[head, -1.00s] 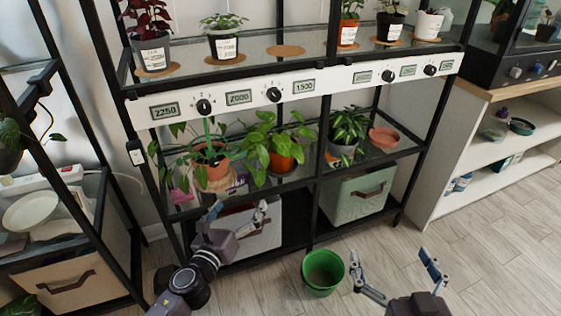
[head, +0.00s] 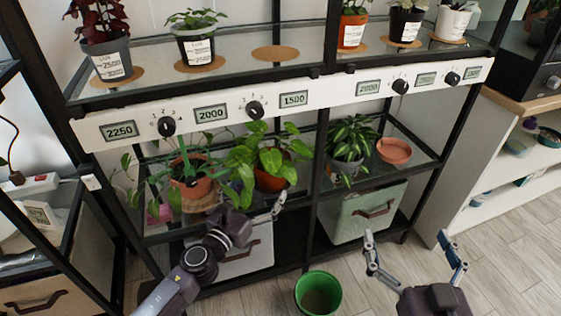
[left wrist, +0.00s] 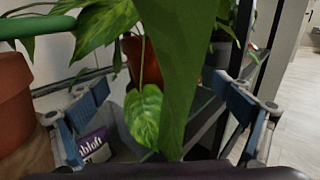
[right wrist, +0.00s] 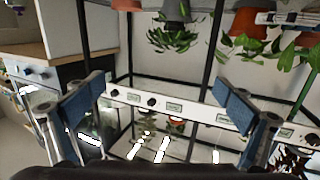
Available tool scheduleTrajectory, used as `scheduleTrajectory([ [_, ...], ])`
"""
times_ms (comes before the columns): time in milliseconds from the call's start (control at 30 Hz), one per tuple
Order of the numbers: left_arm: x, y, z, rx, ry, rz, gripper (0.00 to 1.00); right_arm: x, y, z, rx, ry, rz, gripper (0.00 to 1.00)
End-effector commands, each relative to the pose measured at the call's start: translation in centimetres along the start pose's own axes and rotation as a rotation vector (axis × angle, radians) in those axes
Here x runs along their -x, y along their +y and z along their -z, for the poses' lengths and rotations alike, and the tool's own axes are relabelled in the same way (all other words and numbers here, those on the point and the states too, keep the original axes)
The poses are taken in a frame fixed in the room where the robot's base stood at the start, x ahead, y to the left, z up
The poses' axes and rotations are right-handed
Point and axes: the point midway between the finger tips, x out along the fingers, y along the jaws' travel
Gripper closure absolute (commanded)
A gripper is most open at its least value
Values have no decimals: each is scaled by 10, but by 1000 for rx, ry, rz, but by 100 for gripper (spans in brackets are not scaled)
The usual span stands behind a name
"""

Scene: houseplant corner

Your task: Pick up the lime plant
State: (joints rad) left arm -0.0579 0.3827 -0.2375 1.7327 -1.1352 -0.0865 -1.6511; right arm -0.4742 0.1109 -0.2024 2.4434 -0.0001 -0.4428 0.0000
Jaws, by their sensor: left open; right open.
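A bright lime-green, broad-leaved plant (head: 240,160) in a terracotta pot (head: 270,178) stands on the middle shelf, left bay. I take it as the lime plant; no label on it is readable. My left gripper (head: 262,205) is open just in front of and below it, with one finger partly hidden by leaves. In the left wrist view its hanging leaves (left wrist: 145,115) show in front of and between the open fingers, with a terracotta pot (left wrist: 135,60) behind; contact is unclear. My right gripper (head: 407,240) is open and empty over the floor, away from the shelf.
Another terracotta-potted plant (head: 190,188) stands close on the left. A dark-leaved plant (head: 348,145) and an empty terracotta dish (head: 394,151) occupy the right bay. Labelled pots line the upper shelf, above a white dial panel (head: 330,95). A green bucket (head: 318,293) stands on the floor.

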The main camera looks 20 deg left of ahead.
Motion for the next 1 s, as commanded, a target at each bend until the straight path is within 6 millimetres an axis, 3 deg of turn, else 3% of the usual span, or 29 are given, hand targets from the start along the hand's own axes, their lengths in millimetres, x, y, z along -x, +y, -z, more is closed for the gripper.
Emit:
scheduleTrajectory([
  [533,-58,1,-9,0,-2,0,6,1,1,-5,0,-24,-2,3],
  [633,-70,0,-6,1,-1,0,6,-1,-1,4,-1,25,2,3],
  [1000,-77,0,-6,1,1,0,9,-1,-2,12,-1,55,3,3],
])
